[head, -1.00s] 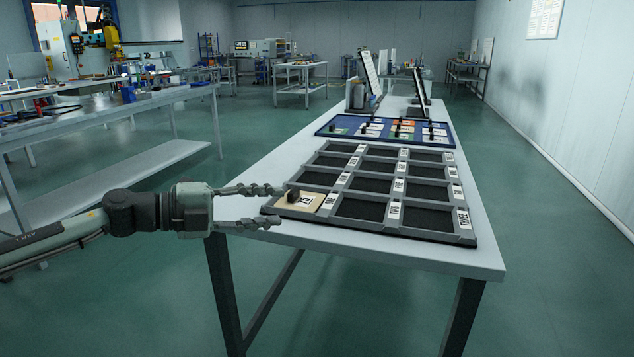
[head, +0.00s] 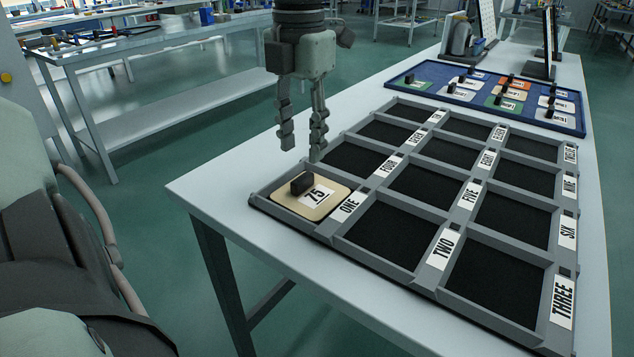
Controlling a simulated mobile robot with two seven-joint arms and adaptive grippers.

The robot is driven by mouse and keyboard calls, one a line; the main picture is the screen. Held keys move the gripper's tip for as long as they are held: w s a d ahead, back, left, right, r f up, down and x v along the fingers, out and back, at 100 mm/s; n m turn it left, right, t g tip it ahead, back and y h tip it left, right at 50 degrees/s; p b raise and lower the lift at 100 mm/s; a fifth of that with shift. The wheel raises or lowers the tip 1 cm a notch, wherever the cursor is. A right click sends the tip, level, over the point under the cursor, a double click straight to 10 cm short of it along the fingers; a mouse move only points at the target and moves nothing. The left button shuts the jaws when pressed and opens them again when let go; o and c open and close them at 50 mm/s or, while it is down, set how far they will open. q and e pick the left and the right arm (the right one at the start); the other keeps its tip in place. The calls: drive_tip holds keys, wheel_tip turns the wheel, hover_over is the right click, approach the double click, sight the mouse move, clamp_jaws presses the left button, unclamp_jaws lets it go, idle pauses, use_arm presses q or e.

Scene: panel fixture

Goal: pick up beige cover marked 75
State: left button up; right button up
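The beige cover marked 75 (head: 327,204) lies flat in the compartment labelled ONE, at the near left corner of the grey panel fixture (head: 437,262). A black block handle (head: 302,183) stands up on the cover. My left gripper (head: 302,148) hangs down from the top of the picture, fingers pointing down and spread apart with nothing between them. In the picture it is just above the cover, apart from it; how far in depth I cannot tell well. My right gripper is not in view.
The other compartments of the fixture look empty, with black floors. Behind it lies a blue tray (head: 407,82) with several small coloured covers with black handles. Dark stands (head: 461,38) rise at the table's far end. The white table (head: 225,188) is bare left of the fixture.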

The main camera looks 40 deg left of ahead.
sight(302, 176)
use_arm(q)
drive_tip(key=f, duration=0.4)
drive_tip(key=shift+s+d+f, duration=0.15)
drive_tip(key=shift+s+f, duration=0.1)
drive_tip(key=shift+f, duration=0.15)
drive_tip(key=shift+w+f, duration=0.1)
drive_tip(key=shift+f, duration=0.45)
clamp_jaws()
